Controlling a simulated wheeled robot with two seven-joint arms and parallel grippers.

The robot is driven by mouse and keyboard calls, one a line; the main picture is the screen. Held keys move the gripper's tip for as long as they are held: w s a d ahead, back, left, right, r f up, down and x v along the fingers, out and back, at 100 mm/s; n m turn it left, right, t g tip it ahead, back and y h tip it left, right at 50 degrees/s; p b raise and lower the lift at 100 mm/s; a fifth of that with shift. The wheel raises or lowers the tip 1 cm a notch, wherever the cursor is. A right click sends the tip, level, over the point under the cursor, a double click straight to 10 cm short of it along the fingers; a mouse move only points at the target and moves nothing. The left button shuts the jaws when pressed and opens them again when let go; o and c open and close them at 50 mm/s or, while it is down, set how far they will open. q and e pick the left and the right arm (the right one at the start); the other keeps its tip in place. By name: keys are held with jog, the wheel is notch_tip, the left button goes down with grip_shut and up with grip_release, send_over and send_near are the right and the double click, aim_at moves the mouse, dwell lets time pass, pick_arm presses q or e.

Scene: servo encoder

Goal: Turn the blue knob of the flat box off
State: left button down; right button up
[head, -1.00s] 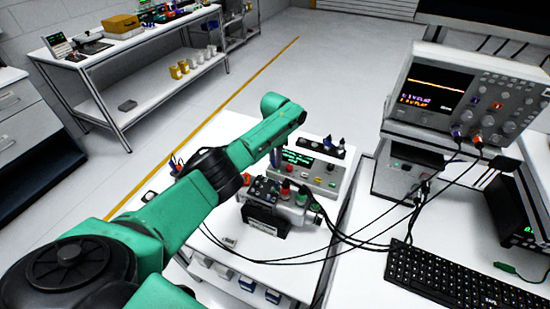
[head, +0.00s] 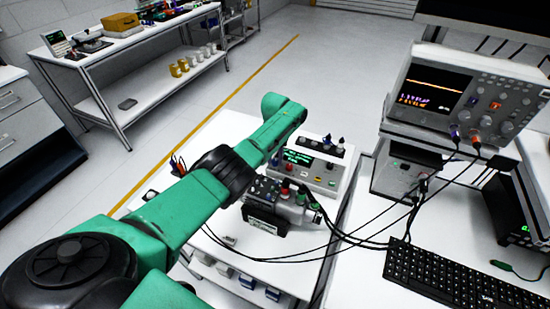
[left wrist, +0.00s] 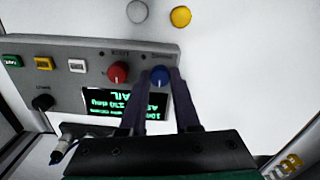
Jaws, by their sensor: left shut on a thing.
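The flat box (head: 318,181) is pale grey, with a dark display with green text, and stands on the white bench behind the nearer device. In the left wrist view the box (left wrist: 60,52) appears upside down, with a red knob (left wrist: 118,72) beside the blue knob (left wrist: 160,74). My left gripper (left wrist: 162,84) has its two dark fingers on either side of the blue knob, shut on it. In the head view my green left arm hides the gripper and the blue knob. My right gripper is not in view.
A device with coloured plugs and black cables (head: 268,217) stands just in front of the flat box. An oscilloscope (head: 450,95) and a keyboard (head: 440,275) are at the right. In the wrist view, white, yellow and green buttons line the box's panel.

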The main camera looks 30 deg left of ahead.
aim_at(275, 161)
pick_arm(q)
jog(key=shift+r, duration=0.1)
dwell(0.3)
jog(key=c, duration=0.6)
grip_release()
notch_tip(275, 161, up, 3)
jog(key=shift+r+p, duration=0.15)
jog(key=shift+p, duration=0.7)
notch_tip(275, 161, up, 11)
jog(key=shift+r+b, duration=0.1)
jog(key=shift+b, duration=0.95)
